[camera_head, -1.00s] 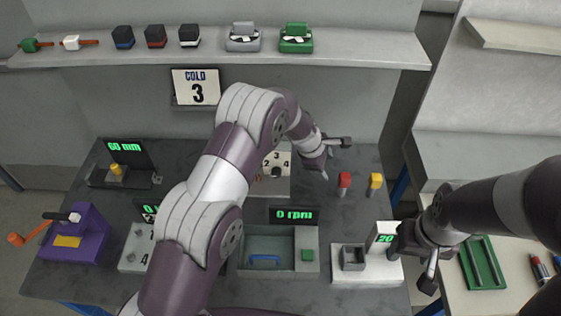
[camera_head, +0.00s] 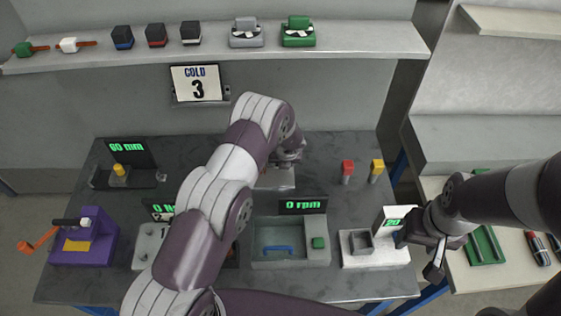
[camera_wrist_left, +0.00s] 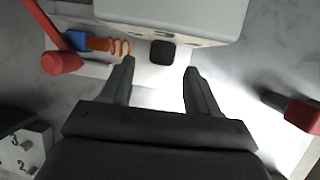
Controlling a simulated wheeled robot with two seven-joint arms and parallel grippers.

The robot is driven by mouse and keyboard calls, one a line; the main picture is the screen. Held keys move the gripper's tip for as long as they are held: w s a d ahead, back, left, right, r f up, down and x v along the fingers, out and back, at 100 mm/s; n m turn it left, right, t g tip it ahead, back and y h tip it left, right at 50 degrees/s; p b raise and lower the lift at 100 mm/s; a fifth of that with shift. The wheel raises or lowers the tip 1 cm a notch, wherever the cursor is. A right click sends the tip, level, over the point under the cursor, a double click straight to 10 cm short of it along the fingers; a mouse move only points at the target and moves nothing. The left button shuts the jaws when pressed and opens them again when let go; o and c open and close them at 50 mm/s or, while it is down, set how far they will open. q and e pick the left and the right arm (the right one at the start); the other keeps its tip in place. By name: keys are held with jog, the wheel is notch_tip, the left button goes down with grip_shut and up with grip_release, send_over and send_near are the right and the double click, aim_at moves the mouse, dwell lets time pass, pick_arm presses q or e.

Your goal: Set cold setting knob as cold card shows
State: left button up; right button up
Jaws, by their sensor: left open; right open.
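The cold card (camera_head: 197,84) stands below the shelf in the head view and reads 3. My left arm hides most of the dial station (camera_head: 276,178) in the head view. In the left wrist view a black knob (camera_wrist_left: 162,52) sits just ahead of my left gripper (camera_wrist_left: 159,70), near the gap between its fingertips. The gripper is open and holds nothing. The knob's pointer direction cannot be read. A pale panel (camera_wrist_left: 180,14) stands beyond the knob, its face mostly out of sight. My right gripper (camera_head: 420,254) is open and empty at the table's right edge.
A blue block (camera_wrist_left: 77,40) with an orange coil and a red knob (camera_wrist_left: 62,62) lie left of the fingers in the left wrist view. A red peg (camera_head: 347,170) and yellow peg (camera_head: 377,168) stand right of the station. A grey box station (camera_head: 290,257) is in front.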

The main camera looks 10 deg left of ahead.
pick_arm(q)
jog(key=x, duration=0.3)
jog(key=shift+w+d+f, duration=0.1)
jog(key=shift+w+f, duration=0.05)
jog(key=shift+f, duration=0.1)
jog(key=shift+w+f, duration=0.1)
jog(key=shift+f, duration=0.15)
jog(key=c, duration=1)
jog(key=shift+f+b, duration=0.15)
jog(key=shift+b, duration=0.2)
jog(key=shift+c, duration=0.2)
jog(key=y+b, duration=0.1)
jog(key=b, duration=0.3)
jog(key=g+y+b, duration=0.1)
jog(key=y+b, duration=0.1)
jog(key=b, duration=0.2)
jog(key=m+y+b, duration=0.1)
jog(key=y+b, duration=0.1)
jog(key=b, duration=0.2)
jog(key=shift+w+d+f, duration=0.1)
jog(key=shift+d+f, duration=0.25)
jog(key=shift+r+m+y+b, duration=0.25)
jog(key=shift+y+b, duration=0.45)
jog(key=shift+b, duration=0.55)
jog(key=shift+r, duration=0.1)
